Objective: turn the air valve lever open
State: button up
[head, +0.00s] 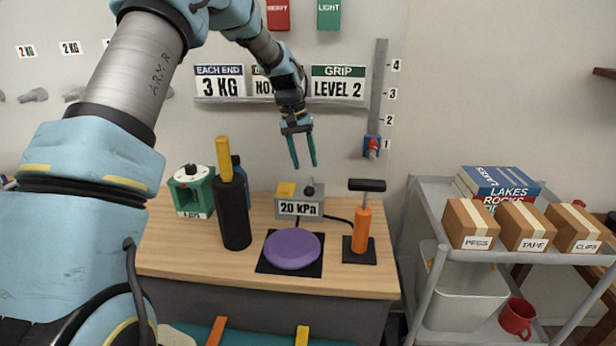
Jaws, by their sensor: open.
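My gripper (304,163) is open and empty, its teal fingers pointing down above the workbench. Below it, a grey box (287,212) labelled 20 kPa stands on the bench. I cannot tell for sure which part is the air valve lever. In front of the box lies a purple disc (292,248) on a black mat. To the right stands an orange hand pump (361,232) with a black handle. My gripper is apart from all of these.
A black cylinder with a yellow handle (234,205) stands left of the box, beside a green device (192,190). A wall rail holds a blue slider (372,146). A grey cart (437,215) with boxes is at right. The bench's (180,252) front left is clear.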

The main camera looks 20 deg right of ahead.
aim_at(310, 184)
jog(key=shift+s+d+f+p, duration=0.1)
jog(key=shift+d+f+p, duration=0.1)
jog(key=shift+f, duration=0.8)
jog(key=shift+s+d+f+p, duration=0.1)
jog(key=shift+d+f+p, duration=0.1)
jog(key=shift+f, duration=0.85)
jog(key=shift+s+d+f+p, duration=0.1)
jog(key=shift+f+p, duration=0.1)
jog(key=shift+f, duration=0.8)
grip_shut()
